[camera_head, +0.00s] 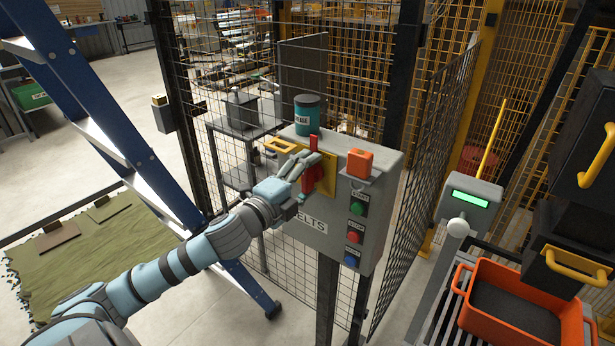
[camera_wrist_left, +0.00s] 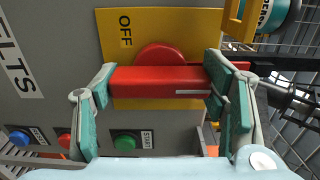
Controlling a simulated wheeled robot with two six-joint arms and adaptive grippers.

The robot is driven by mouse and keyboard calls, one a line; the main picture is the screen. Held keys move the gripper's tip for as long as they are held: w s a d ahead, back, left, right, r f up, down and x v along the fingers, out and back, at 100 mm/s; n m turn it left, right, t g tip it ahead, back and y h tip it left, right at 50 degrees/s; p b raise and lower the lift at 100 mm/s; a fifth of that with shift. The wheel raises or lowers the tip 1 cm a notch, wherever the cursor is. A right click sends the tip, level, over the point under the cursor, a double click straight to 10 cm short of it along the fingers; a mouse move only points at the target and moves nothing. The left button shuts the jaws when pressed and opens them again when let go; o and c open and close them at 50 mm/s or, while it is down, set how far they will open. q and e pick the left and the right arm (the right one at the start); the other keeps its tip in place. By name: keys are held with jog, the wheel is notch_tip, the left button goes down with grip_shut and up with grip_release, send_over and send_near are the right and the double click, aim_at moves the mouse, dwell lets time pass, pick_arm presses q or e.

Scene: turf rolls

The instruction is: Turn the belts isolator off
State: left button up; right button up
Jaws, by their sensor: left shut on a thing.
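The grey belts isolator box (camera_head: 340,245) stands on a post in front of mesh fencing, with a label partly hidden by my arm. Its red rotary handle (camera_head: 313,145) sits on a yellow plate (camera_head: 327,186) and stands upright along the box. In the left wrist view the handle (camera_wrist_left: 160,80) lies between my fingers, and the plate's OFF mark (camera_wrist_left: 125,30) is beside it, off the handle's line. My left gripper (camera_head: 313,172) is shut on the handle, hiding part of it. My right gripper is out of view.
A teal canister (camera_head: 307,114) and an orange block (camera_head: 360,162) are on the box top. Green (camera_head: 357,208), red (camera_head: 354,237) and blue (camera_head: 350,260) buttons line its right side. A blue ladder (camera_head: 95,120) stands left; an orange crate (camera_head: 510,340) sits lower right.

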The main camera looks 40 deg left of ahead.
pick_arm(q)
jog(key=n+p, duration=0.4)
jog(key=shift+r+n, duration=0.15)
jog(key=shift+n, duration=0.15)
jog(key=n+p, duration=0.3)
jog(key=shift+n, duration=0.3)
jog(key=n+p, duration=0.1)
jog(key=n, duration=0.3)
jog(key=shift+f, duration=0.2)
jog(key=n, duration=0.5)
jog(key=shift+n+p, duration=0.3)
jog(key=shift+n, duration=0.1)
jog(key=o, duration=1.2)
jog(key=shift+c, duration=0.2)
